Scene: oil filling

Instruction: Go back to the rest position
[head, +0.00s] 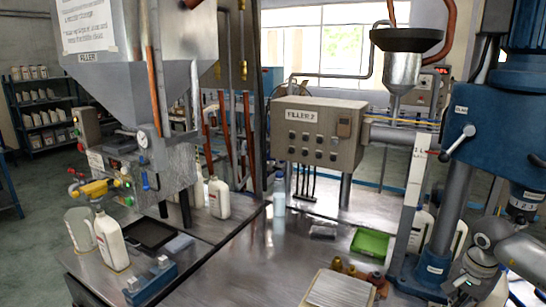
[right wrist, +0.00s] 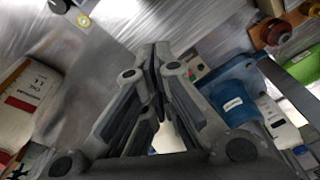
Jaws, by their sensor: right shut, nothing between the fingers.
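My right gripper (right wrist: 155,60) fills the middle of the right wrist view, its fingers together with nothing between them. In the head view, part of my right arm (head: 520,252) shows at the lower right edge, near the blue base of the press column (head: 432,270). In the right wrist view that blue base (right wrist: 232,100) is just right of the fingers. My left gripper is not in view.
White bottles (head: 110,240) stand at the left by the filler (head: 140,60). A green tray (head: 370,243), brass fittings (head: 375,279) and a white-topped box (head: 338,290) lie near the column. The middle of the metal table (head: 270,255) is mostly clear.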

